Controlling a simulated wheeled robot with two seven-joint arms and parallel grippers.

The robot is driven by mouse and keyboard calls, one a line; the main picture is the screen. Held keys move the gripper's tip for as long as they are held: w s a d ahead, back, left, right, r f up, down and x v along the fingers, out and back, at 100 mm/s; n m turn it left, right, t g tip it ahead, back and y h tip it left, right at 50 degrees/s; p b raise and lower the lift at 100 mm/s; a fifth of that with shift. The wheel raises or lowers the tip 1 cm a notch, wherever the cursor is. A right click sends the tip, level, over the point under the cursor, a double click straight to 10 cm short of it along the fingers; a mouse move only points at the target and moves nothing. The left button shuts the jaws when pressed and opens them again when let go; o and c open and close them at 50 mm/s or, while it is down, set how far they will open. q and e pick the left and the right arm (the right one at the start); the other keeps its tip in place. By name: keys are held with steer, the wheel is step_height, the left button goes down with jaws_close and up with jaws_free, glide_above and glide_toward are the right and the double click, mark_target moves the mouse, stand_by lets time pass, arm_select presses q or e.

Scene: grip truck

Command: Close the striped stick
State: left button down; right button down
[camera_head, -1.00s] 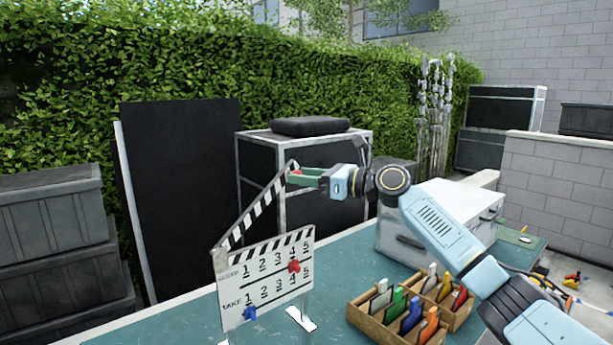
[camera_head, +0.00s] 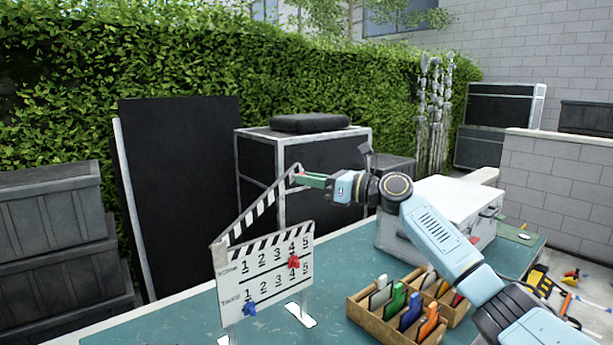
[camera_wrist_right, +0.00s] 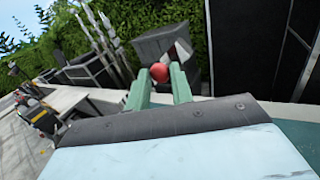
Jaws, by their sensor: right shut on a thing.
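The clapperboard (camera_head: 265,275) stands upright on the teal table, with rows of numbers, a red clip on the upper row and a blue clip on the lower one. Its black-and-white striped stick (camera_head: 258,210) is raised, hinged at the board's left corner and slanting up to the right. My right gripper (camera_head: 304,179) is at the stick's upper free end, shut on its red tip. In the right wrist view the red knob (camera_wrist_right: 159,72) sits between the green fingertips (camera_wrist_right: 160,80). My left gripper is not in view.
A wooden box (camera_head: 372,326) of coloured cards stands at the table's front right. A white case (camera_head: 425,235) is behind it. A black case with a light frame (camera_head: 255,175) stands behind the board. The table between board and box is mostly clear.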

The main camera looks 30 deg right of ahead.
steer(key=d+f+m+t+b, duration=0.3)
steer(key=f+m, duration=0.4)
steer(key=f, duration=0.6)
steer(key=shift+d+f, duration=0.15)
steer(key=shift+f, duration=0.25)
steer(key=shift+w, duration=0.1)
steer(key=c, duration=1.2)
jaws_free()
steer(key=shift+d, duration=0.1)
steer(key=b+v, duration=0.1)
steer(key=v, duration=1.2)
steer(key=shift+s, duration=0.2)
steer(key=shift+f, duration=0.15)
